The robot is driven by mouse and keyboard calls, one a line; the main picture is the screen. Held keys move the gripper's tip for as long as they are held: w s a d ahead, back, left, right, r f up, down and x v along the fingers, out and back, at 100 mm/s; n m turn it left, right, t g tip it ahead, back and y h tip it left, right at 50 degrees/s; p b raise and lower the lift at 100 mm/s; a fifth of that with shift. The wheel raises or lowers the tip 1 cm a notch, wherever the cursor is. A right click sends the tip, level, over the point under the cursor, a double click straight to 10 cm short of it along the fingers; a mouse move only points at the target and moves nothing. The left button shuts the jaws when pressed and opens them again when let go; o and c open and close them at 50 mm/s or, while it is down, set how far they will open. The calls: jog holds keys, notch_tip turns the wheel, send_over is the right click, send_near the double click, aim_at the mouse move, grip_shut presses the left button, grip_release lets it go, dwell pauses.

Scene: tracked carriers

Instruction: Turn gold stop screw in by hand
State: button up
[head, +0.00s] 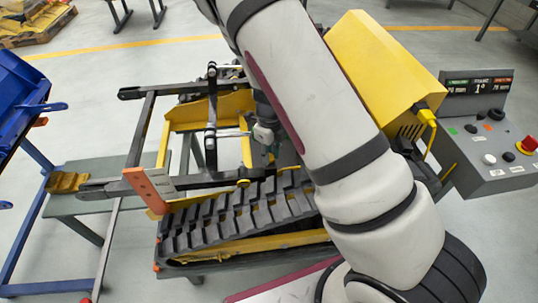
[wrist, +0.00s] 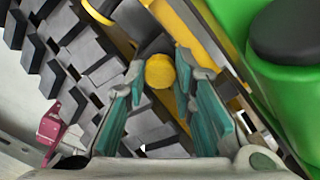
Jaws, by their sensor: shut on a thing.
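The gold stop screw (wrist: 160,72) shows its round yellow head in the wrist view, in front of a dark part beside the track. My gripper (wrist: 161,82) is shut on it, with one fingertip on each side of the head and teal pads along the fingers. In the head view my gripper (head: 265,132) reaches down into the yellow and black carrier frame (head: 205,110), behind the track. The screw itself cannot be made out in the head view.
The black rubber track (head: 235,212) lies in front of my gripper. Dark frame bars (head: 150,130) and an orange upright (head: 146,188) stand left. A yellow housing (head: 380,70) and control box (head: 490,150) are right. In the wrist view a green body (wrist: 270,90) is close right.

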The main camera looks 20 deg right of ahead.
jog(key=m, duration=0.5)
jog(key=shift+m, duration=0.3)
jog(key=m, duration=0.7)
jog(key=shift+b, duration=0.3)
jog(key=o, duration=1)
notch_tip(320, 180, up, 12)
jog(key=shift+r, duration=0.1)
